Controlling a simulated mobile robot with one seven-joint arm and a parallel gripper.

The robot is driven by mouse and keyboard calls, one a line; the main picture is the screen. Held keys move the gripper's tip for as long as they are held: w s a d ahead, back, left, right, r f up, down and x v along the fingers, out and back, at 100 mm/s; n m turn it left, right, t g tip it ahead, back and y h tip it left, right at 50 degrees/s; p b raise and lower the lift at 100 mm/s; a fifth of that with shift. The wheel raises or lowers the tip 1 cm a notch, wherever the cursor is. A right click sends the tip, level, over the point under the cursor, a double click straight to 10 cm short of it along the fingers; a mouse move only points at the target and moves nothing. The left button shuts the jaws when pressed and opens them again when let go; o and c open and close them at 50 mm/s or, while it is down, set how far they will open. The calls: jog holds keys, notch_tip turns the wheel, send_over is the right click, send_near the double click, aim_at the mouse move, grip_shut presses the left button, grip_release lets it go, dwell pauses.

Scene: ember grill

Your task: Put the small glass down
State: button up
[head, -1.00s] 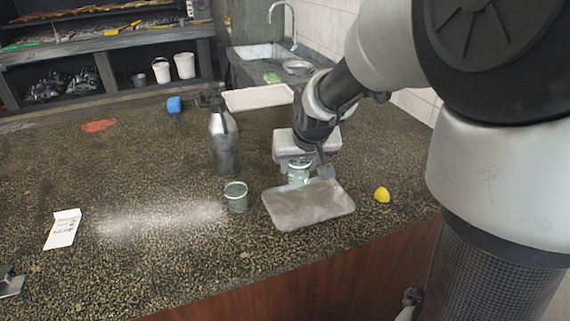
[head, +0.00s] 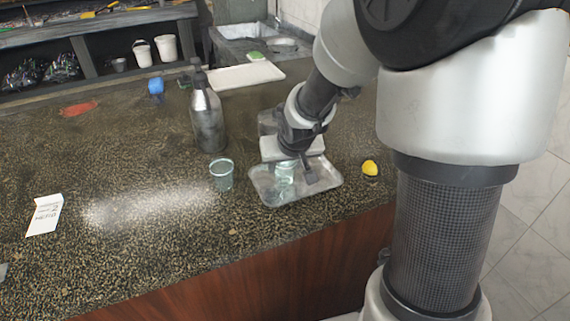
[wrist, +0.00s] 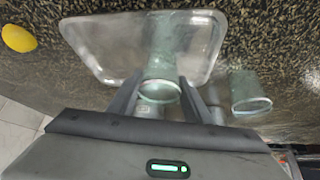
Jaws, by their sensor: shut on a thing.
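The small glass (head: 285,170) is clear and greenish. My gripper (head: 286,158) is shut on it, over the metal tray (head: 318,184) on the counter. In the wrist view the glass (wrist: 161,91) shows between the two fingers, with the tray (wrist: 100,45) behind it. I cannot tell whether the glass base touches the tray. A second similar glass (head: 222,176) stands on the counter just left of the tray; it also shows in the wrist view (wrist: 247,92).
A dark bottle (head: 207,118) stands behind the second glass. A lemon (head: 370,168) lies right of the tray. A white card (head: 44,214) lies at the left, and a white board (head: 245,76) at the back.

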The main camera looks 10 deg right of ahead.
jog(key=shift+f, duration=0.2)
jog(key=o, duration=1.2)
jog(key=shift+r, duration=0.15)
jog(key=shift+r+p, duration=0.25)
jog(key=shift+p, duration=0.05)
jog(key=p+v, duration=0.2)
jog(key=v, duration=0.9)
jog(key=s+r, duration=0.3)
jog(key=s, duration=0.6)
jog(key=s+r+g, duration=0.1)
jog(key=s+r, duration=0.3)
jog(key=s, duration=0.6)
jog(key=shift+d+r, duration=0.15)
